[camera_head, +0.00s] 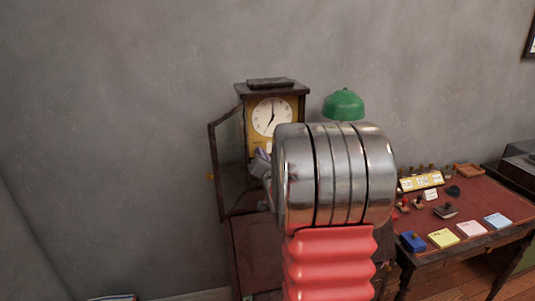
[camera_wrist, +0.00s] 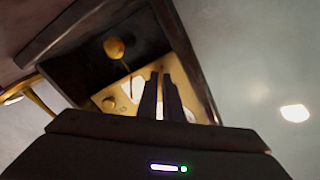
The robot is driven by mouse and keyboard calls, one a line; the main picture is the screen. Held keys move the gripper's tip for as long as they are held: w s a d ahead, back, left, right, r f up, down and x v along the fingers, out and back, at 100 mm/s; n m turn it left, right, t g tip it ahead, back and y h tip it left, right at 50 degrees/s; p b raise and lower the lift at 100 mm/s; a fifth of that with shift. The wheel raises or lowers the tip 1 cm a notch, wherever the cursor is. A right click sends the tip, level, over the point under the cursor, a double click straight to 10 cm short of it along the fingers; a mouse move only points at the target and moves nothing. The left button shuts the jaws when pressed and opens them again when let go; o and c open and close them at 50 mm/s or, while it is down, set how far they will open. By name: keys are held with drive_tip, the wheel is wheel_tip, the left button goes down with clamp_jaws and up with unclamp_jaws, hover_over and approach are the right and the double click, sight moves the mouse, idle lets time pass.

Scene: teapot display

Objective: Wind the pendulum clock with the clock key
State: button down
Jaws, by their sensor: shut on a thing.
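The pendulum clock (camera_head: 272,117) stands against the wall, with a dark wooden case and a white dial. Its glazed door (camera_head: 228,165) hangs open to the left. In the wrist view the clock face (camera_wrist: 108,100) appears tilted, with the round brass pendulum bob (camera_wrist: 115,48) beyond it. My gripper (camera_wrist: 167,78) is in front of the face, its two dark fingers close together. It is shut on the clock key, which the fingers almost wholly hide. I cannot tell whether the key touches the face. In the head view my arm hides most of the gripper and the clock's lower right.
A green domed lamp (camera_head: 343,104) stands right of the clock, partly behind my arm. The wall left of the clock is bare.

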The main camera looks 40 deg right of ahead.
drive_tip(key=c, duration=2)
unclamp_jaws()
drive_tip(key=shift+w+r, duration=0.1)
drive_tip(key=shift+r, duration=0.05)
drive_tip(key=shift+a, duration=0.1)
drive_tip(key=v, duration=1.4)
drive_tip(key=shift+s+d, duration=0.2)
drive_tip(key=shift+d, duration=0.05)
